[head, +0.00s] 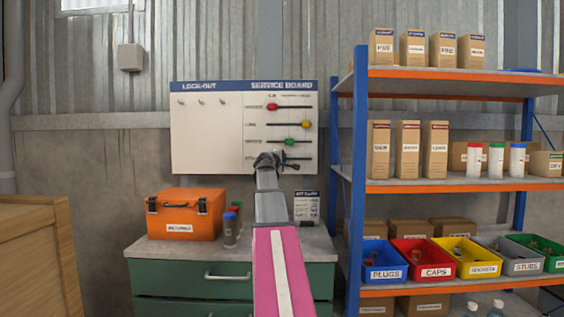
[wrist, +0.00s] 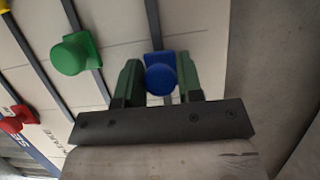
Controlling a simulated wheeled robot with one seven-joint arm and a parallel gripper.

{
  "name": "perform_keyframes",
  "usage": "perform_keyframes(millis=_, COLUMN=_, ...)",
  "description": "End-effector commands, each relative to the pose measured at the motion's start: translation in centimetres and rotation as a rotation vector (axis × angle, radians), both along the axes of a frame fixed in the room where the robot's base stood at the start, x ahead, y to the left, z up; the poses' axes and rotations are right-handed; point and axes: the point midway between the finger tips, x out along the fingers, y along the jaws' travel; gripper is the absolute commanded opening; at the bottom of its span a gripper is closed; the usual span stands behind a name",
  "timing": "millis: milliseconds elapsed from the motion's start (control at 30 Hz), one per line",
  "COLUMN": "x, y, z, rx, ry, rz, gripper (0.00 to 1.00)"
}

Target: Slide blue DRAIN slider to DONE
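The blue slider knob (wrist: 160,76) sits on a dark rail and shows between the two green fingers of my gripper (wrist: 160,84) in the wrist view. The fingers lie close along both sides of it, and the gripper looks shut on it. In the head view my gripper (head: 268,158) is at the lowest rail of the service board (head: 282,168) and hides the blue knob. The rail runs on to the right of my gripper. The lettering beside the rails is too small to read.
Above are the green knob (head: 290,141), which also shows in the wrist view (wrist: 71,55), the yellow knob (head: 306,124) and the red knob (head: 272,107). An orange toolbox (head: 184,214) stands on the cabinet below. A shelf's blue post (head: 357,190) stands right of the board.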

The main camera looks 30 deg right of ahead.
Motion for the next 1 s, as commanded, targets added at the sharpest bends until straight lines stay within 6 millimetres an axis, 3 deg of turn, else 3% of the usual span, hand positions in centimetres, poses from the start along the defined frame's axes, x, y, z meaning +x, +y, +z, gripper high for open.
perform_keyframes(millis=67, x=0.0, y=0.0, z=0.0, rx=0.001, ry=0.001, rz=-0.001, gripper=0.00)
perform_keyframes(millis=267, x=-0.5, y=-0.7, z=0.0, rx=0.001, ry=0.000, rz=-0.002, gripper=0.00)
perform_keyframes(millis=700, x=-5.1, y=-8.2, z=-0.1, rx=0.002, ry=0.001, rz=-0.004, gripper=0.00)
perform_keyframes(millis=1000, x=-5.9, y=-9.6, z=-0.1, rx=0.002, ry=0.002, rz=-0.003, gripper=0.00)
